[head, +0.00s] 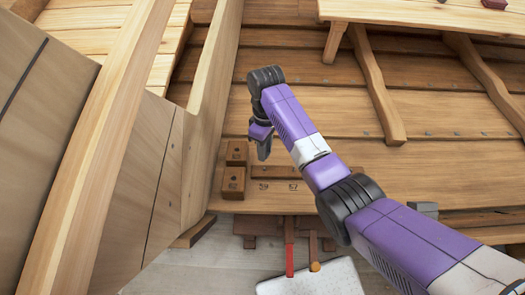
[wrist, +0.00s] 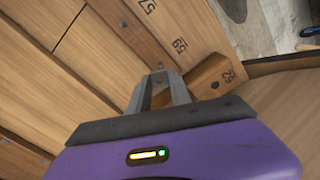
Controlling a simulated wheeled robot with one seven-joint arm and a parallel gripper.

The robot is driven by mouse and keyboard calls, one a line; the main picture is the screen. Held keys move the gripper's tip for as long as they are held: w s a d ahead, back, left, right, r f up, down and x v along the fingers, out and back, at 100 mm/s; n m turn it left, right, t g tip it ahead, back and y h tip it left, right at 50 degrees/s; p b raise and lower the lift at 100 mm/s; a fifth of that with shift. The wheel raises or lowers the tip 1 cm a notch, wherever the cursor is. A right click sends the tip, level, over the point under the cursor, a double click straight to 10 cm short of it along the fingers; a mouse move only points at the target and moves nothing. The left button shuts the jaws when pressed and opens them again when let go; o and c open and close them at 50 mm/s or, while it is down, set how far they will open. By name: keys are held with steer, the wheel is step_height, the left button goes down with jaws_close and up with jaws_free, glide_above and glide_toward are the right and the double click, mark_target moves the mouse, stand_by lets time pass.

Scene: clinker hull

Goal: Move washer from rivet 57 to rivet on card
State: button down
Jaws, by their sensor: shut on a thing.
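My gripper (head: 264,152) points down above the plank near the small wooden blocks. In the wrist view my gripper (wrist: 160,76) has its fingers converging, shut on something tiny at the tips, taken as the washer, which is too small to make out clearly. The mark 57 (wrist: 148,5) is on the plank at the top edge, and the mark 59 (wrist: 180,45) is just beyond the fingertips. A dark round rivet head (wrist: 215,85) shows on a wooden block (wrist: 205,74) behind the right finger; that block bears a number. I cannot make out a card.
Two small wooden blocks (head: 233,182) (head: 237,152) stand at the plank's left end. A red-handled tool (head: 289,255) and a pale speckled slab (head: 315,278) lie below. A tall plank wall (head: 212,110) rises left of my gripper; a bench (head: 430,18) is at upper right.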

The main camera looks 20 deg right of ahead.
mark_target(264, 168)
steer(key=shift+b+x, duration=1.75)
steer(key=shift+x, duration=0.8)
steer(key=shift+f, duration=0.2)
steer(key=shift+s+f, duration=0.1)
steer(key=shift+a+f, duration=0.1)
steer(key=shift+f, duration=0.2)
steer(key=shift+s+f, duration=0.2)
steer(key=shift+f, duration=0.2)
steer(key=c, duration=1.1)
jaws_free()
steer(key=shift+r, duration=0.1)
